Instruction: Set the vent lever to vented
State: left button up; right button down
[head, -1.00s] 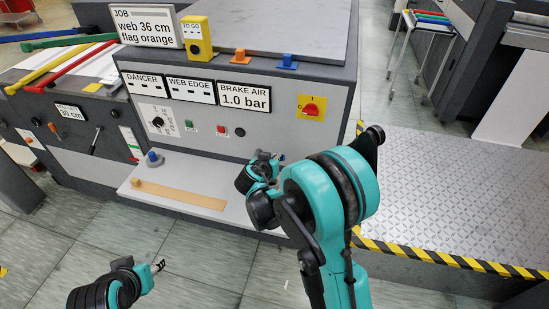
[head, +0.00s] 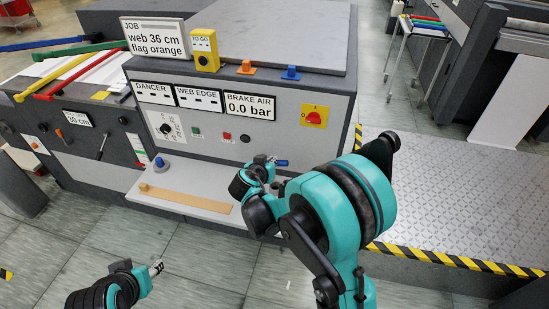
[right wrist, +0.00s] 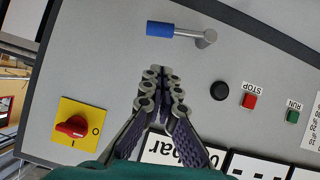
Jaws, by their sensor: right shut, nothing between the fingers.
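The vent lever has a blue grip and a grey metal arm on a round pivot; its blue grip (right wrist: 160,29) shows at the top of the right wrist view, where it points left, roughly horizontal. In the head view the blue grip (head: 282,162) pokes out to the right beside my right gripper (head: 271,160), which hides the pivot. In the right wrist view my right gripper (right wrist: 161,74) is shut and empty, its tips apart from the lever. No lever marking is readable. The brake air display (head: 250,106) reads 0.0 bar. My left gripper (head: 157,267) is low at left, over the floor, away from the panel.
A red rotary switch (right wrist: 73,126) on a yellow plate, a black knob (right wrist: 220,91), a red STOP button (right wrist: 249,101) and a green RUN button (right wrist: 292,116) share the panel. A pale shelf (head: 178,174) with a wooden strip (head: 190,200) juts out below. A striped-edge platform (head: 455,205) lies right.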

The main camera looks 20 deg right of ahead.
jog(key=p+v, duration=0.1)
jog(key=v, duration=0.4)
jog(key=shift+f, duration=0.1)
dwell(0.3)
jog(key=s+a+r+n+g+y, duration=0.1)
jog(key=s+r+n+y, duration=0.1)
jog(key=s, duration=0.9)
jog(key=s+a+r+n+g+y, duration=0.1)
jog(key=s+n+y, duration=0.3)
jog(key=s, duration=0.8)
jog(key=shift+s+r+y, duration=0.25)
jog(key=shift+r+y, duration=0.15)
jog(key=shift+y, duration=0.3)
